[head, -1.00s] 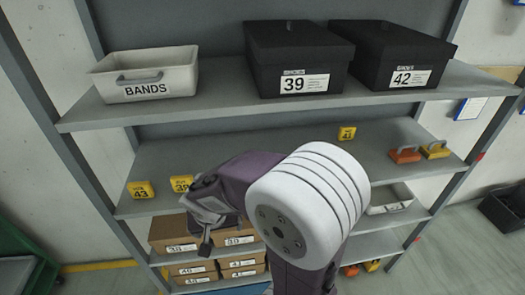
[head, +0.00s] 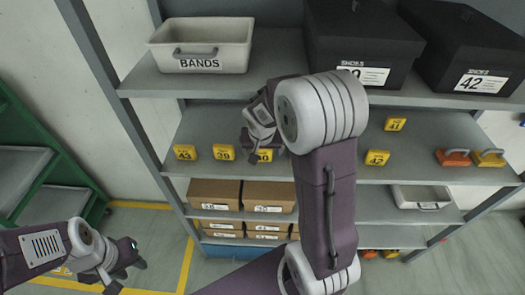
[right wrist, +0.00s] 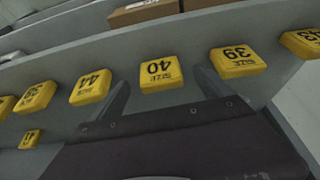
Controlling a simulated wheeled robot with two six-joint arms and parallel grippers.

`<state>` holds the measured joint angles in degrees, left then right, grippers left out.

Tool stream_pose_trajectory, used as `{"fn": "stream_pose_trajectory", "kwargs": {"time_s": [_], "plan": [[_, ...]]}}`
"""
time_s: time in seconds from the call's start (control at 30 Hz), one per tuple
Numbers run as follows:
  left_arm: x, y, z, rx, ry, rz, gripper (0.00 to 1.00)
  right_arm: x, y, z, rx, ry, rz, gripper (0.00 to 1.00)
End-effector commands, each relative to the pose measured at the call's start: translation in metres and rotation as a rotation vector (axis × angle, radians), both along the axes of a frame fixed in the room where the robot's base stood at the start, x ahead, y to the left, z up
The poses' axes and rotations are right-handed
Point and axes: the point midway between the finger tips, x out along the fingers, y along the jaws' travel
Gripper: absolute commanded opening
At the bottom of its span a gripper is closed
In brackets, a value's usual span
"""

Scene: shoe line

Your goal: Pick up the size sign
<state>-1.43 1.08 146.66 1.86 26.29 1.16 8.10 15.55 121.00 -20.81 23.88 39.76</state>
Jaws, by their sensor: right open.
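Yellow size signs stand in a row on the middle shelf. In the head view I see the 43 sign (head: 185,153), the 39 sign (head: 223,153), the 40 sign (head: 264,156), the 42 sign (head: 377,158) and the 41 sign (head: 395,124). My right gripper (head: 261,132) is over the shelf just above the 40 sign. In the right wrist view the 40 sign (right wrist: 161,72) appears upside down, ahead of and between the open, empty fingers (right wrist: 163,90); the 44 sign (right wrist: 90,87) and 39 sign (right wrist: 238,61) flank it. My left gripper (head: 127,274) appears open and empty, low at left.
The BANDS bin (head: 201,40) and black shoe boxes (head: 362,45) stand on the upper shelf. Brown boxes (head: 228,193) and a pale tray (head: 420,198) are below. Orange and yellow handled items (head: 453,158) sit at right. A green rack (head: 40,150) stands left.

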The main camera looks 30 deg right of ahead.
Motion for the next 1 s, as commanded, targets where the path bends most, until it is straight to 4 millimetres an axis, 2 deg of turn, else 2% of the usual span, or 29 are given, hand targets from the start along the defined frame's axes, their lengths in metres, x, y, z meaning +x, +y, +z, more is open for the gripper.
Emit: {"fn": "stream_pose_trajectory", "kwargs": {"time_s": [0.23,0.5,0.77,1.0], "plan": [[0.0,0.0,0.003,0.0,0.001,0.0,0.36,0.01,-0.006,-0.004,0.0,0.0,0.001,0.91],[0.0,0.0,0.0,0.0,0.001,0.0,0.36,0.023,-0.014,-0.044,-0.001,0.002,0.001,0.91],[0.0,0.0,0.001,0.0,0.0,0.0,0.36,0.025,-0.015,-0.047,-0.001,-0.001,0.001,0.91],[0.0,0.0,0.001,0.0,0.0,0.0,0.36,0.025,-0.014,-0.047,-0.001,-0.001,0.001,0.24]]}}
